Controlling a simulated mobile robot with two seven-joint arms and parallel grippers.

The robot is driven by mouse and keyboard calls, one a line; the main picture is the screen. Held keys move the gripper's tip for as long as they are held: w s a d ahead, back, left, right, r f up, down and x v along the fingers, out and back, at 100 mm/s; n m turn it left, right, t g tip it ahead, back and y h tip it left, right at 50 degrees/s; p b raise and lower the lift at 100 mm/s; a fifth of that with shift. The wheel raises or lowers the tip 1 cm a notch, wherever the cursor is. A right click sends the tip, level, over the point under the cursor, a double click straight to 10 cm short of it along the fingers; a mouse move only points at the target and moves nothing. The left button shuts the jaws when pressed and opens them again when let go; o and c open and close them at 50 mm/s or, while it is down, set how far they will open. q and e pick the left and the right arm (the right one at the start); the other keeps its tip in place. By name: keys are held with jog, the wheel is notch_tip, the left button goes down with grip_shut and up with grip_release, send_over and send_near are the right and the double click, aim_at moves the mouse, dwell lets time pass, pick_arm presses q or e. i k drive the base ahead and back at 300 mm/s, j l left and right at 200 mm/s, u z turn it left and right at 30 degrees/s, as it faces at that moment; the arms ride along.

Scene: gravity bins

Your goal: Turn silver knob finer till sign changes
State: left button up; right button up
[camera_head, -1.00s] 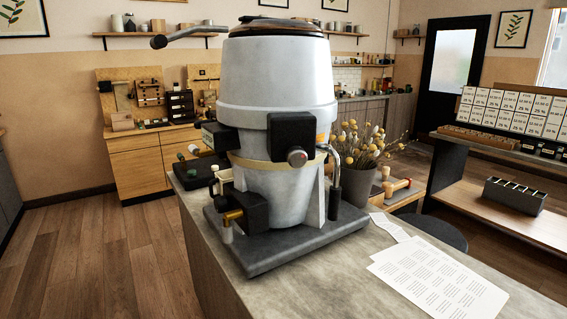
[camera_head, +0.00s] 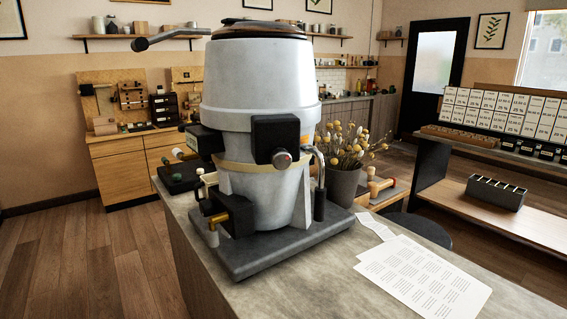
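The machine stands upright on a dark slab (camera_head: 285,245) on the counter. A small orange label (camera_head: 304,139) shows beside the black box, partly hidden by it; I cannot read it. No other sign is plain on the machine. Neither of my grippers is in view, and nothing touches the knob.
The grey counter (camera_head: 325,268) carries printed sheets (camera_head: 424,277) at the right and a pot of dried yellow flowers (camera_head: 342,183) behind the machine. A metal lever (camera_head: 318,180) stands right of the knob. A shelf unit with a slotted box (camera_head: 495,192) is at the right. Wooden floor is clear at left.

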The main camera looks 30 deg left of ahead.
aim_at(281, 158)
jog(key=k+j+u, duration=0.2)
jog(key=j, duration=0.4)
jog(key=k+j+u, duration=0.2)
jog(key=j, duration=0.4)
jog(key=k+j+u, duration=0.15)
jog(key=j, duration=0.45)
jog(key=j+u, duration=0.2)
jog(key=j, duration=0.4)
